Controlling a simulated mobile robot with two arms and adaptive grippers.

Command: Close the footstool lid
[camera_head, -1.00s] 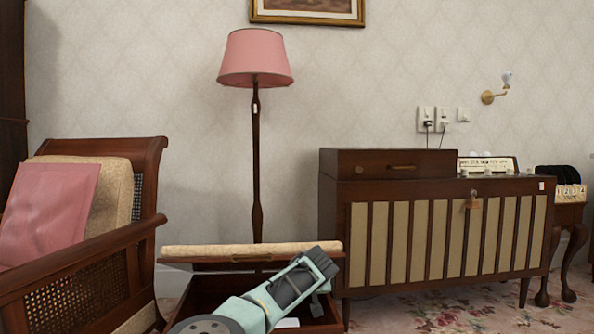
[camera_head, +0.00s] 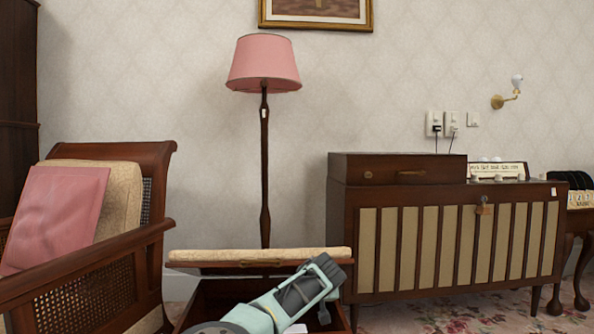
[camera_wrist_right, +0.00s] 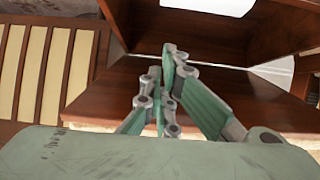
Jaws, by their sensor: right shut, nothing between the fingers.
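The footstool lid (camera_head: 215,256) has a cream cushioned top and stands raised above the dark wooden footstool box (camera_head: 215,292), at the bottom middle of the head view. The box's inside shows, with a white item in it. My right arm crosses in front of the box and the lid's right part; its gripper's fingertips cannot be made out there. In the right wrist view my right gripper (camera_wrist_right: 172,55) is shut and empty, in front of brown wooden panels (camera_wrist_right: 215,90). Whether it touches them I cannot tell. My left gripper is not in view.
An armchair (camera_head: 100,270) with a pink cushion (camera_head: 55,215) stands close on the left. A slatted wooden cabinet (camera_head: 395,245) stands close on the right. A pink floor lamp (camera_head: 264,65) is behind the footstool. Flowered carpet (camera_head: 450,315) lies in front of the cabinet.

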